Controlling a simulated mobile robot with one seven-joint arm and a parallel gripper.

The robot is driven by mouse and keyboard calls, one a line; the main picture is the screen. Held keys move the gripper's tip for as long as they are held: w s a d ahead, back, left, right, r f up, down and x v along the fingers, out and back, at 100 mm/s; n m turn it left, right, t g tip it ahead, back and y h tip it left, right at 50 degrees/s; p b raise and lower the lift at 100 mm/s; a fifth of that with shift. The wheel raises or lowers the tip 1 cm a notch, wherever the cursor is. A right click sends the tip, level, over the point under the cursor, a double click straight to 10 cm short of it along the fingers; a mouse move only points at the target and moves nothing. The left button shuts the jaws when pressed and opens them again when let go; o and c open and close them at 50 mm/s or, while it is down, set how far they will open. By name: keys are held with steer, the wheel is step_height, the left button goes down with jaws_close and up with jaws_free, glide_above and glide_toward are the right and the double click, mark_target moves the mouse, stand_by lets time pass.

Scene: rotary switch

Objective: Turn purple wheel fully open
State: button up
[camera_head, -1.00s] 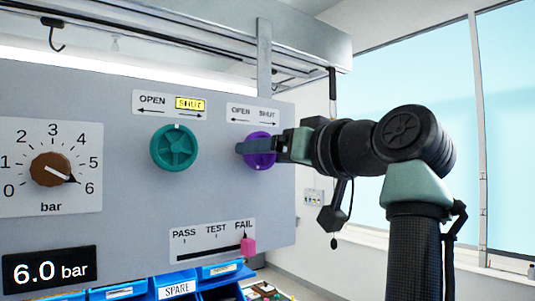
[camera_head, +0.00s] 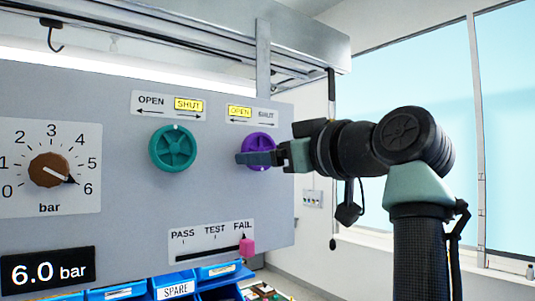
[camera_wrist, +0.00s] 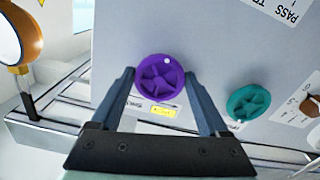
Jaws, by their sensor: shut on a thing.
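The purple wheel (camera_head: 258,145) is on the grey panel, under a label whose OPEN field (camera_head: 239,111) is lit yellow and whose SHUT field is unlit. My gripper (camera_head: 246,158) is shut on the purple wheel, and its fingers hide part of it in the head view. In the wrist view the purple wheel (camera_wrist: 160,80) sits between my two fingers, one on each side of the rim. A white dot (camera_wrist: 167,60) shows on the wheel. The lit label (camera_wrist: 163,110) shows beyond the rim.
A green wheel (camera_head: 173,148) is left of the purple one, with its SHUT field (camera_head: 188,105) lit. A brown dial (camera_head: 50,170) points near 6, above a display (camera_head: 48,270) reading 6.0 bar. A pink slider (camera_head: 247,246) is at FAIL. Blue bins (camera_head: 174,286) stand below the panel.

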steer(key=shift+f, duration=0.1)
steer(key=o, duration=1.2)
steer(key=shift+o, duration=0.2)
steer(key=b+v, duration=0.6)
steer(key=v, duration=0.7)
steer(key=shift+w, duration=0.1)
